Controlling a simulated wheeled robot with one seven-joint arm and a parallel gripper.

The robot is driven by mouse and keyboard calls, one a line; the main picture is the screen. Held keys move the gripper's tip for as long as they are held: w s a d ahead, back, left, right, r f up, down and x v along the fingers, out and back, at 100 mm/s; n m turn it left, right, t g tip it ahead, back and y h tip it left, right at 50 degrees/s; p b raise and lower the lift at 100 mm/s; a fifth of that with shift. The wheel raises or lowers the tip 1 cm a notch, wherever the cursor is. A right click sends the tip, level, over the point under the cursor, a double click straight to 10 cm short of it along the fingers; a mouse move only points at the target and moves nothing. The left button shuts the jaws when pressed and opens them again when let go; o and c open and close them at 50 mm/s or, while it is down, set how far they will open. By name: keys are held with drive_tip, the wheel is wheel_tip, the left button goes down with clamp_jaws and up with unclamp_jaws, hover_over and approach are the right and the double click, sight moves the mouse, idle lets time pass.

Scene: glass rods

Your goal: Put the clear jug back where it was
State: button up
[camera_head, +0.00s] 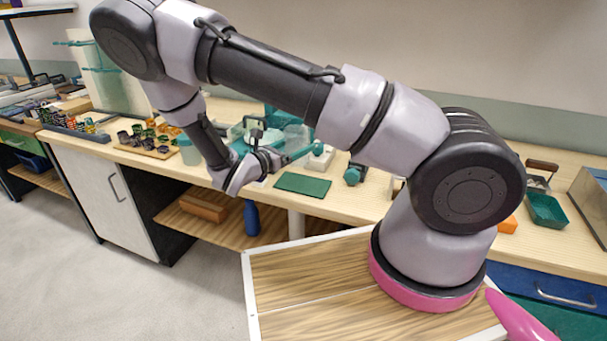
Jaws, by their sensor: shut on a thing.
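My gripper (270,158) is at the end of my arm, over the front part of the workbench. It is small in the head view, and its fingertips are partly hidden by the wrist. It is shut on a pale see-through vessel (296,136), which looks like the clear jug. The jug shows just behind and to the right of the fingers. Its outline blends with teal things around it, and I cannot tell whether its base touches the bench.
A flat dark green mat (302,185) lies right of my gripper on the bench (340,204). A teal tray (546,210) is farther right. A wooden board (147,151) with several small dark cups is at left. A blue bottle (251,217) stands on the shelf below.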

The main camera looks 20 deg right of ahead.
drive_tip(key=f, duration=0.8)
drive_tip(key=shift+d, duration=0.2)
drive_tip(key=shift+f, duration=0.15)
drive_tip(key=o, duration=1.3)
